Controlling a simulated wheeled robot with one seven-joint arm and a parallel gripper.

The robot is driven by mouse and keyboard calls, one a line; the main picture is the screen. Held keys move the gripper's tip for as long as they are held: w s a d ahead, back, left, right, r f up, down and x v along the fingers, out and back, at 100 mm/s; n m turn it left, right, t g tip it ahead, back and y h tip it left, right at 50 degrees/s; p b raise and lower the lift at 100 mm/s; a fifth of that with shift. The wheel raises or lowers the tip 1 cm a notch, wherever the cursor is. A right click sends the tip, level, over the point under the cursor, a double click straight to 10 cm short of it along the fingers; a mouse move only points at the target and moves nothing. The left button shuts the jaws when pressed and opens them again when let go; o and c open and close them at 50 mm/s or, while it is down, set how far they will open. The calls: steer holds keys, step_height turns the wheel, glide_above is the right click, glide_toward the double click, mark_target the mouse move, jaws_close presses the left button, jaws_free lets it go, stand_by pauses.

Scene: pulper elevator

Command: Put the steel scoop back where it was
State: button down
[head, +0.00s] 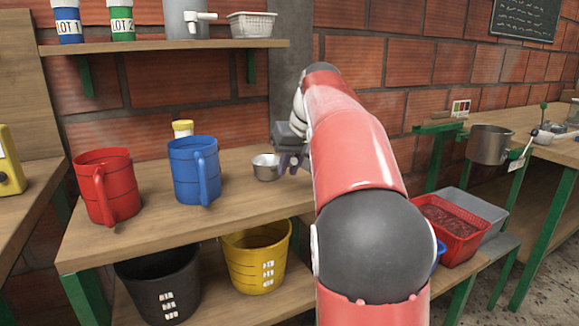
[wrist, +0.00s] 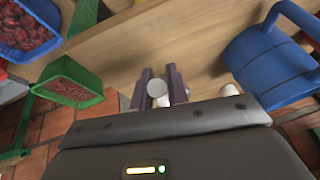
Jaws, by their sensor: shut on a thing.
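The steel scoop (head: 266,167) shows as a small shiny round cup at the bench's back right, just left of my gripper (head: 291,163). My gripper's dark purple fingers are shut on it, apparently at the handle, which is mostly hidden. In the wrist view my gripper (wrist: 164,88) has a pale round piece (wrist: 157,88) between its fingers, probably part of the scoop. The scoop is at or just above the wooden bench (head: 150,225); I cannot tell whether it touches.
A blue jug (head: 194,170) and a red jug (head: 106,187) stand left of the scoop. A yellow-lidded jar (head: 183,129) is behind. Black (head: 157,292) and yellow (head: 256,255) buckets sit below. A red crate (head: 461,229) is at right. The bench front is clear.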

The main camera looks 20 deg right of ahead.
steer(key=c, duration=1.4)
jaws_free()
steer(key=shift+f, duration=0.1)
steer(key=shift+o, duration=0.2)
steer(key=shift+r, duration=0.35)
steer(key=p+v, duration=0.2)
steer(key=v, duration=0.8)
steer(key=s+a+f, duration=0.4)
steer(key=s+a, duration=0.2)
steer(key=s, duration=0.2)
steer(key=s+a+f, duration=0.4)
steer(key=s+f, duration=0.4)
steer(key=f, duration=0.2)
steer(key=s+a+f+n+h, duration=0.1)
steer(key=s+a+f, duration=0.3)
steer(key=s+f, duration=0.4)
step_height(320, 180, down, 3)
steer(key=shift+s+a+f+t, duration=0.25)
steer(key=shift+s+a+t, duration=0.05)
